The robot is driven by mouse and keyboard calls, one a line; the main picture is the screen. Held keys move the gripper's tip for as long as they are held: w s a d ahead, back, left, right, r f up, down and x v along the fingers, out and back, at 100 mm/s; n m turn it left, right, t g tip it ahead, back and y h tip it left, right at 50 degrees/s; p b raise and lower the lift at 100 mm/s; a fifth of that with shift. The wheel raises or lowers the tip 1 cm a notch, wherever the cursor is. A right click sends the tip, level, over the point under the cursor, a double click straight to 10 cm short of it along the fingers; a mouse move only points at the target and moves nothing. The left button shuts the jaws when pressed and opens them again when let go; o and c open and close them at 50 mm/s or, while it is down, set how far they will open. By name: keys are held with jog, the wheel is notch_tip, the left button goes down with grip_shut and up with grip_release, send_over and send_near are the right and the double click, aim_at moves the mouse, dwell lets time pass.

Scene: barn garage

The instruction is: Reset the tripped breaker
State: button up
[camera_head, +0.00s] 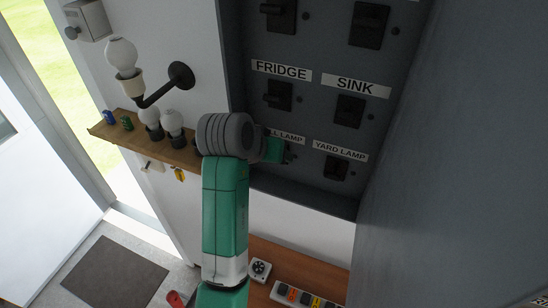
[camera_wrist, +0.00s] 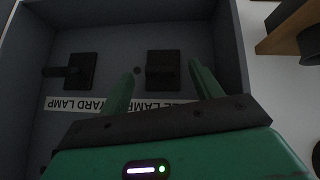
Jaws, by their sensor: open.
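The grey breaker panel (camera_head: 300,178) holds several black breakers with white labels. The yard lamp breaker (camera_head: 337,168) is at the lower right; in the wrist view, where labels are upside down, it (camera_wrist: 78,70) has a lever sticking out to the left. The fridge breaker (camera_head: 278,96) and sink breaker (camera_head: 349,111) sit above, levers toward the left. My gripper (camera_wrist: 161,68) is open and empty, its fingers either side of the breaker (camera_wrist: 163,58) labelled partly "LL LAMP". No lever is clearly visible there. In the head view my arm mostly hides that breaker.
The panel's side walls rise around the breakers. To the left, a wooden shelf (camera_head: 183,156) holds bulbs and small cans, below a wall lamp (camera_head: 124,56). A power strip (camera_head: 305,298) lies on the wooden surface (camera_head: 285,262) below. A grey door-like surface (camera_head: 460,180) stands at the right.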

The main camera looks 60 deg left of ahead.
jog(key=v, duration=0.5)
jog(key=shift+b, duration=0.3)
